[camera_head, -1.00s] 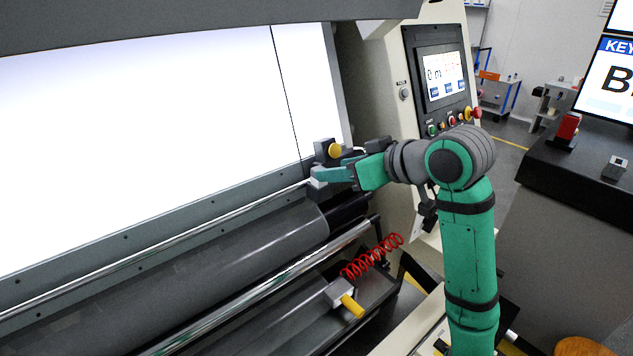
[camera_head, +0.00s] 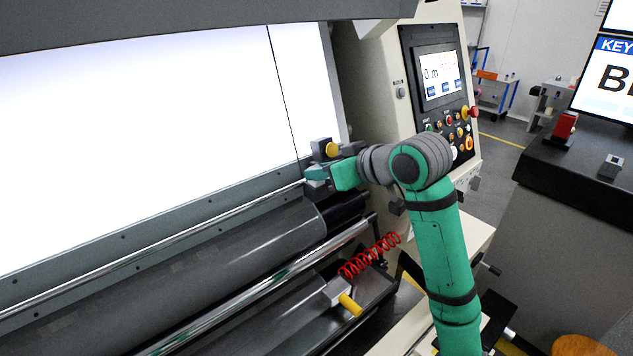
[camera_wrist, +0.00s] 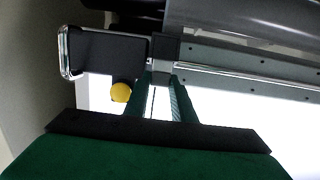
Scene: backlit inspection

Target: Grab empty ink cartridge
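My gripper (camera_head: 310,174) is at the right end of the bright panel, by the thin rail and just below a dark block with a yellow knob (camera_head: 332,149). In the wrist view the two green fingers of my gripper (camera_wrist: 161,75) point at a small pale grey block (camera_wrist: 162,64) at the rail's end. This block may be the ink cartridge; I cannot confirm it. A bright gap shows between the fingers. The fingertips are at the block, but I cannot tell whether they press on it. In the head view my fingers hide the block.
The lit panel (camera_head: 150,130) stands behind the rail (camera_head: 200,218). Dark rollers (camera_head: 250,245) lie below. A red coiled hose (camera_head: 370,256) and a yellow handle (camera_head: 350,304) are lower right. A control panel (camera_head: 440,85) stands to the right. The yellow knob (camera_wrist: 121,92) is close beside my fingers.

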